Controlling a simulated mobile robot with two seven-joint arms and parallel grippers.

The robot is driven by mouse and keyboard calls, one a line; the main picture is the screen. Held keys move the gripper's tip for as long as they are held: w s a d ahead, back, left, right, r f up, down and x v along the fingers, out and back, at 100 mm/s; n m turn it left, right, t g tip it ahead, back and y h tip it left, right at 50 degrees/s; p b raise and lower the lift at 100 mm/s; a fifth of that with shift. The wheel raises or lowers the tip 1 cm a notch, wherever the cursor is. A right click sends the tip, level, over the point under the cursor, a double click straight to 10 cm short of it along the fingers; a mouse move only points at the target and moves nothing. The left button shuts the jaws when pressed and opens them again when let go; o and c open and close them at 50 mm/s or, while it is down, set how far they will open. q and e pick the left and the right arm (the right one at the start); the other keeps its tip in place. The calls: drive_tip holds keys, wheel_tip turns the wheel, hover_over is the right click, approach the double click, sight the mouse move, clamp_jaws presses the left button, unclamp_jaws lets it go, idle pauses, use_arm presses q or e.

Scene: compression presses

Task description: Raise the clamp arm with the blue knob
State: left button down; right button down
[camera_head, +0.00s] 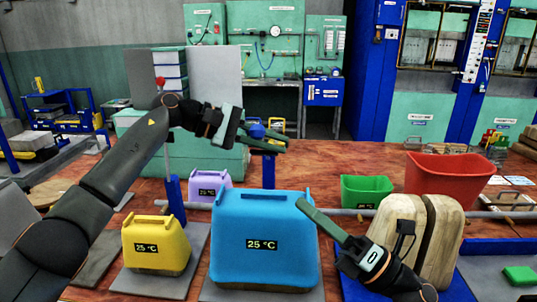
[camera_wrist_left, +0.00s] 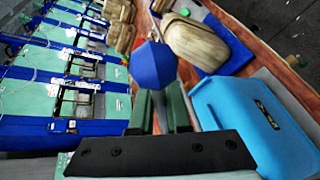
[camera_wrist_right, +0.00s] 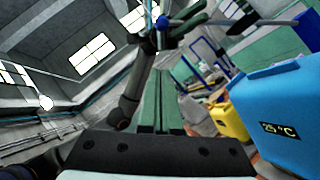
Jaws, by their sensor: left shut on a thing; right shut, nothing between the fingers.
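The blue knob (camera_head: 256,130) is at my left gripper (camera_head: 264,143), above the blue container. In the left wrist view the faceted blue knob (camera_wrist_left: 153,65) stands at the fingertips (camera_wrist_left: 162,108), and the fingers are shut on the part just below it. The knob (camera_wrist_right: 162,21) also shows high in the right wrist view. Most of the clamp arm is hidden by the gripper in the head view. My right gripper (camera_head: 303,203) is shut and empty, in front of the blue container's right side; its fingers (camera_wrist_right: 160,95) also show in the right wrist view.
A blue container (camera_head: 264,210) stands in front, with a yellow one (camera_head: 156,252) to its left and a purple one (camera_head: 208,180) behind. A wooden block (camera_head: 440,240) is beside my right arm. Green (camera_head: 366,190) and red (camera_head: 450,178) bins stand at the right.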

drive_tip(key=w+a+r, duration=0.6)
drive_tip(key=w+a, duration=0.1)
drive_tip(key=shift+a+r, duration=0.25)
drive_tip(key=shift+r, duration=0.15)
drive_tip(key=shift+s, duration=0.1)
